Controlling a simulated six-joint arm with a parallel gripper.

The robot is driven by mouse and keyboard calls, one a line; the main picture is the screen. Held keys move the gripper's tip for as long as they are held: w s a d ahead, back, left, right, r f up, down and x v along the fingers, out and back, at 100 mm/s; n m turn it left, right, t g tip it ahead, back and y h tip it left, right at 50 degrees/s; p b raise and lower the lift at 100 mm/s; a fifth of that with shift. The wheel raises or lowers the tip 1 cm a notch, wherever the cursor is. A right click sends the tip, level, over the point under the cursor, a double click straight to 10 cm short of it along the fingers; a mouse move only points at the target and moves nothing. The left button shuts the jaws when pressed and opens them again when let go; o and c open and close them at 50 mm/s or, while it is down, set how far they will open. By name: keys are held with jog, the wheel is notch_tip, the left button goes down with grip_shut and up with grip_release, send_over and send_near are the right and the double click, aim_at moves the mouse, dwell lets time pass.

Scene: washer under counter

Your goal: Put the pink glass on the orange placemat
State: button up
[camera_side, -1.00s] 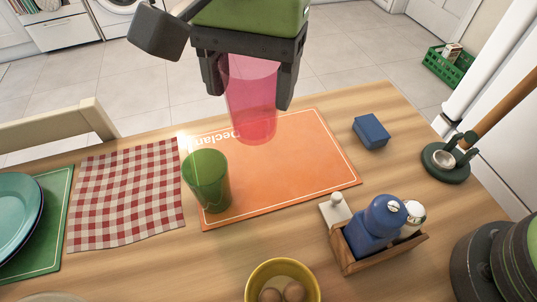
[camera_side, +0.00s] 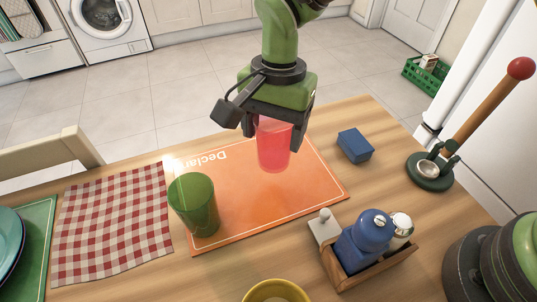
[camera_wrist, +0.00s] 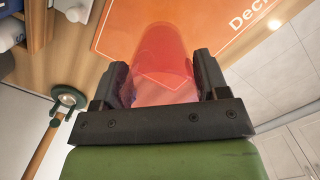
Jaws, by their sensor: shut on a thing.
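The pink glass (camera_side: 273,150) is see-through and upright, held between the fingers of my gripper (camera_side: 274,127). It appears over the far part of the orange placemat (camera_side: 245,205), which has white lettering along its far left edge. I cannot tell for sure whether the glass base touches the mat. In the wrist view the pink glass (camera_wrist: 163,62) sits between the two dark fingers of my gripper (camera_wrist: 163,75), with the orange placemat (camera_wrist: 205,25) beyond it. A green glass (camera_side: 194,205) stands at the left edge of the placemat.
A blue box (camera_side: 355,146) lies right of the placemat. A wooden caddy (camera_side: 370,272) with bottles stands at the front right, and a yellow bowl (camera_side: 275,291) at the front. A checkered cloth (camera_side: 110,222) lies left. The placemat's middle and front right are clear.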

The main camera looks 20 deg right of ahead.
aim_at(273, 153)
jog(key=shift+f, duration=2.5)
jog(key=shift+f, duration=0.1)
jog(key=o, duration=1)
jog(key=r, duration=0.8)
jog(key=w+d+r, duration=0.1)
jog(key=r, duration=0.3)
jog(key=shift+r, duration=0.15)
